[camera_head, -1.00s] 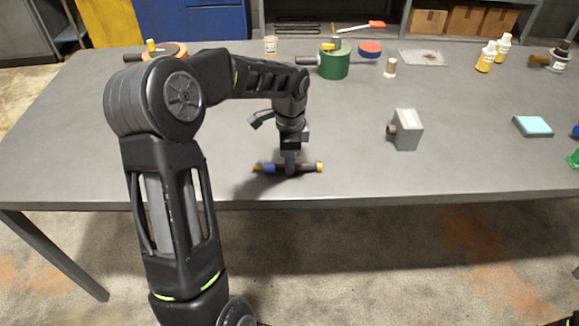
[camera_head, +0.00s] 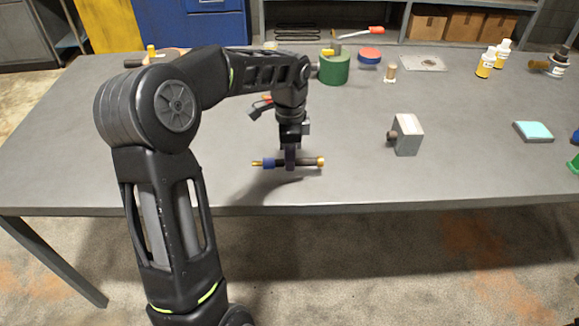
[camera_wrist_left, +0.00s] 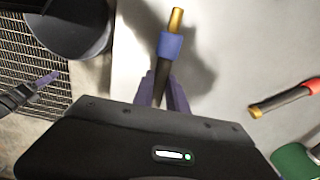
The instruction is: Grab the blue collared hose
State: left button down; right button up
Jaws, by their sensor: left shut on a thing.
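The blue collared hose (camera_head: 310,162) is a short dark hose with brass ends and a blue collar near its left end. It lies across my left gripper (camera_head: 290,163), whose fingers are shut on its middle. It appears to be held a little above the table, with a shadow below. In the left wrist view the brass tip and the blue collar (camera_wrist_left: 169,45) stick out beyond the fingers (camera_wrist_left: 163,92). The other end is hidden there behind the gripper body. My right gripper is not in view.
A grey block with a knob (camera_head: 407,134) stands to the right on the table (camera_head: 350,190). A light-blue pad (camera_head: 533,131) lies at the right. The front middle is clear.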

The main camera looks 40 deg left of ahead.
pick_arm(q)
notch_tip(320, 180, up, 6)
jog(key=shift+r, duration=0.1)
jog(key=shift+d, duration=0.1)
dwell(0.6)
